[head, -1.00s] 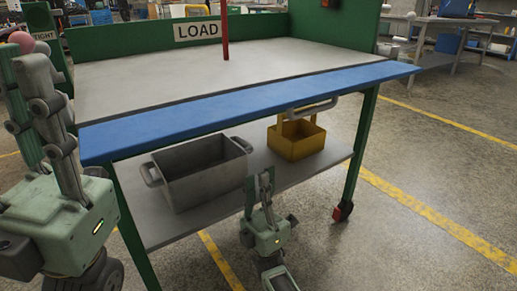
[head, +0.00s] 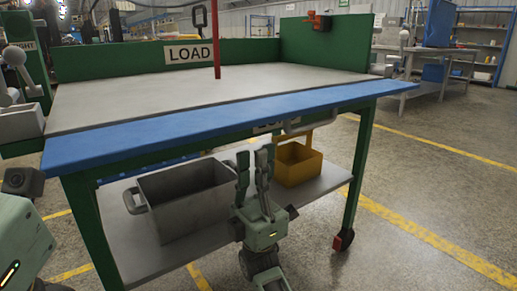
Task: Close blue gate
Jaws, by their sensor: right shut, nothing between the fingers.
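The blue gate (head: 220,122) is a long flat blue panel along the front edge of the green table with the LOAD sign (head: 189,53). It lies about level with the grey table top, and a pale handle (head: 311,119) shows under its right part. My right gripper (head: 254,150) points up in front of the lower shelf, with its fingertips just below the gate's front edge in the picture and left of the handle. It is shut and empty. My left arm shows only in part at the left edge; its fingers are out of view.
A grey bin (head: 185,198) and a yellow container (head: 299,163) stand on the lower shelf (head: 190,240). A red post (head: 216,40) rises from the table top. A red-wheeled caster (head: 343,239) is at the right leg. Floor to the right is clear.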

